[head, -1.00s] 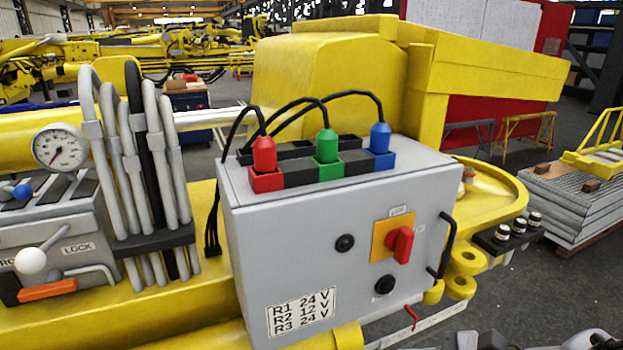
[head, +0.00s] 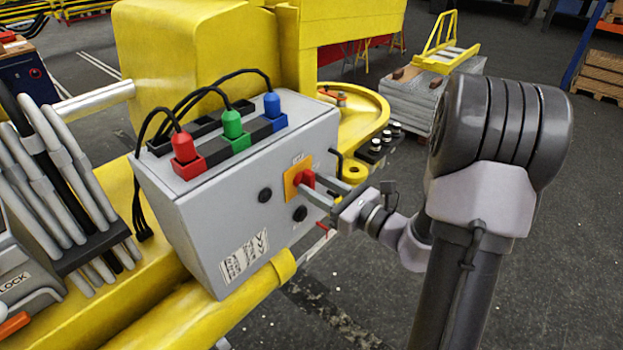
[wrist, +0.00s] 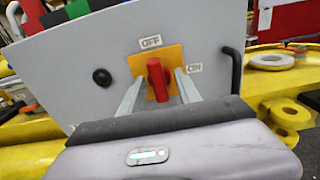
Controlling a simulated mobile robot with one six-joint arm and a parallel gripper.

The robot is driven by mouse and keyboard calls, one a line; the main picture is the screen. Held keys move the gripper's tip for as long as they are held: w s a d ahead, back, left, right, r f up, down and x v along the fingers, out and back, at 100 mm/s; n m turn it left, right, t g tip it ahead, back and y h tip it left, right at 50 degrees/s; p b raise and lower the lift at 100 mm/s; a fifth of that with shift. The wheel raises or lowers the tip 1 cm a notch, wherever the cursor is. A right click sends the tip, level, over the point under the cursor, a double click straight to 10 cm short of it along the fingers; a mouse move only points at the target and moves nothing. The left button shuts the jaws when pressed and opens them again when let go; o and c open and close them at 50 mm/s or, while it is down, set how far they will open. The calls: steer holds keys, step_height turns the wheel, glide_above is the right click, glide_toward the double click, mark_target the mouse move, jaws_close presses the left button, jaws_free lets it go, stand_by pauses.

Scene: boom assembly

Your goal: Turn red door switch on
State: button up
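The red door switch (head: 306,180) is a red knob on a yellow plate (wrist: 172,56) on the front of a grey control box (head: 185,225). In the wrist view the red knob (wrist: 157,80) stands nearly upright, in line with the OFF label (wrist: 151,41) above it. The ON label (wrist: 194,68) is to its right. My gripper (head: 317,192) reaches the box from the right. In the wrist view its two fingers are apart, one on each side of the knob, with a visible gap on both sides. Whether the tips touch the plate is unclear.
Red (head: 184,150), green (head: 232,125) and blue (head: 272,106) plugs with black cables stand on top of the box. A black handle (wrist: 233,70) is right of the switch, and round black buttons sit on the front. Yellow boom parts (head: 200,315) surround the box.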

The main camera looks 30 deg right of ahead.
steer(key=shift+w+a, duration=0.2)
steer(key=shift+w, duration=0.2)
steer(key=shift+w+a, duration=0.15)
steer(key=shift+a, duration=0.05)
jaws_close()
